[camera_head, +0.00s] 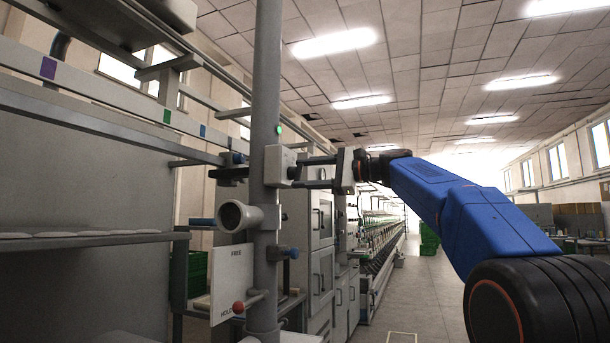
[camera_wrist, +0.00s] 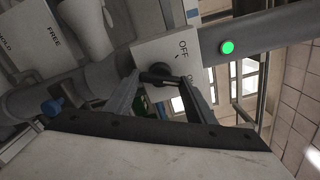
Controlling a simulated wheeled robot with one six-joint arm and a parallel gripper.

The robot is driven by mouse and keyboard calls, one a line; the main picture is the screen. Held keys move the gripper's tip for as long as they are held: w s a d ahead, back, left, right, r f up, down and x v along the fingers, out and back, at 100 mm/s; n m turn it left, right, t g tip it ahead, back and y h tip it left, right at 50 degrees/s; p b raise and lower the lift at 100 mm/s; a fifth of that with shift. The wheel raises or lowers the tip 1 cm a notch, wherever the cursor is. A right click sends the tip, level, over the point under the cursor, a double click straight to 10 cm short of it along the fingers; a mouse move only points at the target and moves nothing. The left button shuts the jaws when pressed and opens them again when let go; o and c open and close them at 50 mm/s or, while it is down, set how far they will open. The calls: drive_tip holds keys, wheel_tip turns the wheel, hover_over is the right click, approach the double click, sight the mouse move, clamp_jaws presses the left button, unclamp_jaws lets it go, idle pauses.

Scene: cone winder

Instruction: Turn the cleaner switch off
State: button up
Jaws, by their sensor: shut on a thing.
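The cleaner switch is a pale box (camera_head: 277,166) on the upright grey post in the head view. In the wrist view the box face (camera_wrist: 158,48) reads OFF, with a second label partly hidden by a finger. Its dark round knob (camera_wrist: 158,72) sits between the fingertips. My gripper (camera_head: 298,171) reaches the box from the right, and in the wrist view (camera_wrist: 157,80) its two fingers are shut on the knob. The knob's exact pointing direction is hard to tell. A green lamp (camera_wrist: 227,47) glows on the post beside the box, and it also shows in the head view (camera_head: 279,129).
Below the switch are a white plate marked FREE and HOLD (camera_head: 230,283), a red-knobbed lever (camera_head: 238,307) and a pale cylinder (camera_head: 238,216). A grey shelf (camera_head: 90,240) stands left. The aisle floor (camera_head: 415,290) to the right is open.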

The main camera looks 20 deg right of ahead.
drive_tip(key=n, duration=1)
drive_tip(key=shift+r+n, duration=0.1)
drive_tip(key=shift+n, duration=0.3)
idle(0.4)
drive_tip(key=o, duration=1)
drive_tip(key=shift+o, duration=0.2)
drive_tip(key=v, duration=1.7)
drive_tip(key=shift+s+d, duration=0.15)
drive_tip(key=shift+r, duration=0.1)
